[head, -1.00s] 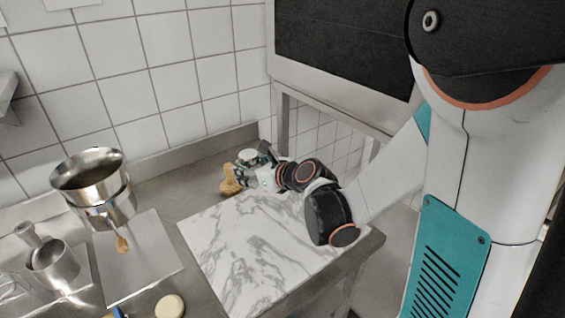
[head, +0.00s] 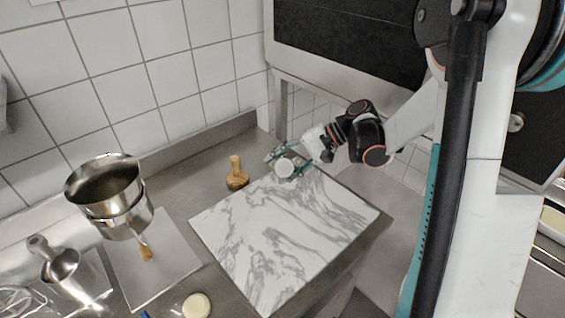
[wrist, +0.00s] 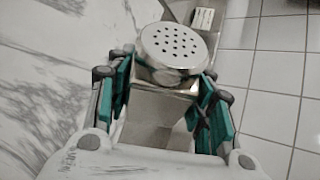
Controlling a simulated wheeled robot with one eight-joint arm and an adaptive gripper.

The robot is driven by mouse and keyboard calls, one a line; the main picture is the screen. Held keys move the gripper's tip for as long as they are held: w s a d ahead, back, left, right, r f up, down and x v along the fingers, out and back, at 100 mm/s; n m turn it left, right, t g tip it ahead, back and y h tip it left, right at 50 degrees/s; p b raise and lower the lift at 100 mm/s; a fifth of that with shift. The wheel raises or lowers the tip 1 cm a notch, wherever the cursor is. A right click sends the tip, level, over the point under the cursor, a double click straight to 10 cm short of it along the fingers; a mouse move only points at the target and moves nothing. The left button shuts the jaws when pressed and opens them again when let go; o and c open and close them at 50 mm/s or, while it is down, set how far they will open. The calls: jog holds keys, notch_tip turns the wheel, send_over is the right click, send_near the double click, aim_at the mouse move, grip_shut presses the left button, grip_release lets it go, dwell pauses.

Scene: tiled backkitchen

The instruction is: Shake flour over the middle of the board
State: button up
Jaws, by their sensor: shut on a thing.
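The board (head: 285,236) is a white slab with grey marbling, flat on the steel counter; part of it also shows at the left of the wrist view (wrist: 45,85). My gripper (head: 293,163) is at the board's far corner in the head view. It is shut on a metal shaker (wrist: 172,48) with a round perforated lid, held between the teal finger pads. In the head view the shaker (head: 285,167) shows as a small pale cylinder. The board's marbling makes it hard to tell whether any flour lies on it.
Stacked steel pots (head: 108,195), a metal scoop (head: 60,262) and a pale round thing (head: 196,305) are on the left. The tiled wall (head: 110,60) rises behind the counter.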

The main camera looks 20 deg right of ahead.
jog(key=shift+s, duration=0.1)
jog(key=shift+f+n+t+b, duration=0.6)
jog(key=shift+n+t, duration=0.4)
jog(key=n+t+b, duration=0.1)
jog(key=f+n+t+b, duration=0.1)
jog(key=shift+w+d+f+t+b, duration=0.1)
jog(key=shift+w+f+t+b, duration=0.1)
jog(key=shift+w+t+b, duration=0.15)
jog(key=n+b, duration=0.1)
jog(key=t+b, duration=0.1)
jog(key=b, duration=0.1)
jog(key=n+t+y+b, duration=0.1)
jog(key=shift+s+f+n, duration=0.25)
jog(key=shift+f+n, duration=0.05)
jog(key=shift+f, duration=0.1)
jog(key=shift+s+n+t+y+b, duration=0.25)
jog(key=shift+n+t+b, duration=0.4)
jog(key=shift+b, duration=0.75)
jog(key=shift+w, duration=0.1)
